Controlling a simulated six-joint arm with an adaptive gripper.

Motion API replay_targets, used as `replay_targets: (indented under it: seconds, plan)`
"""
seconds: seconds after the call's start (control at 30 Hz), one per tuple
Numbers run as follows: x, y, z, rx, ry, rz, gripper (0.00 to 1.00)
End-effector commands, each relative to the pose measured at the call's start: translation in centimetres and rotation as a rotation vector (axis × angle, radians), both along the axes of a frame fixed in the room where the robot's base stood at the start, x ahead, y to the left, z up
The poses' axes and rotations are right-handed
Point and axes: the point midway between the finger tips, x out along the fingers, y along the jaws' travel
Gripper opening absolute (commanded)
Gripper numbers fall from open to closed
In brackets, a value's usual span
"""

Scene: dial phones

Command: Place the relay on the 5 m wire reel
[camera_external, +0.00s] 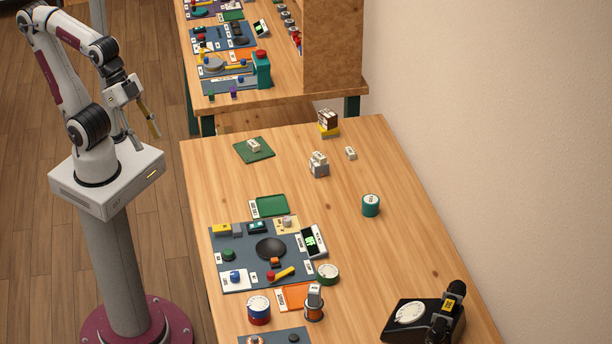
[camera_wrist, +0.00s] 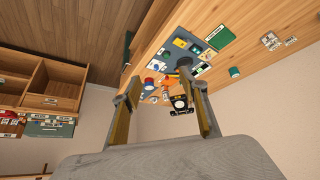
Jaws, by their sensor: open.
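My gripper (camera_external: 147,140) hangs in the air left of the table, open and empty. Its two spread fingers also show in the wrist view (camera_wrist: 162,88), with nothing between them. Small white blocks are relay candidates: one on a green mat (camera_external: 254,146), one alone (camera_external: 351,153). The labels are too small to read, so I cannot tell which is the relay or 5 m reel.
A stack of white blocks (camera_external: 319,165) and a yellow and dark stack (camera_external: 328,123) stand at the back. A grey-blue board (camera_external: 290,240) holds small parts. A black dial phone (camera_external: 427,318) stands front right. The middle right of the table is mostly clear.

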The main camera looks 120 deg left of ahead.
Motion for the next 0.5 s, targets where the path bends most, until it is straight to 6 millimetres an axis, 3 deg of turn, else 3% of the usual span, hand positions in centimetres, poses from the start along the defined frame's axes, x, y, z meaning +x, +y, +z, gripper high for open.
replay_targets:
  seconds: [0.1,0.2,0.5]
  plan:
    - [-2.5,0.8,-0.7,0.019,0.031,0.013,0.43]
    - [-3.7,1.2,-1.1,0.029,0.051,0.019,0.43]
    - [-4.5,1.4,-1.4,0.036,0.065,0.025,0.43]
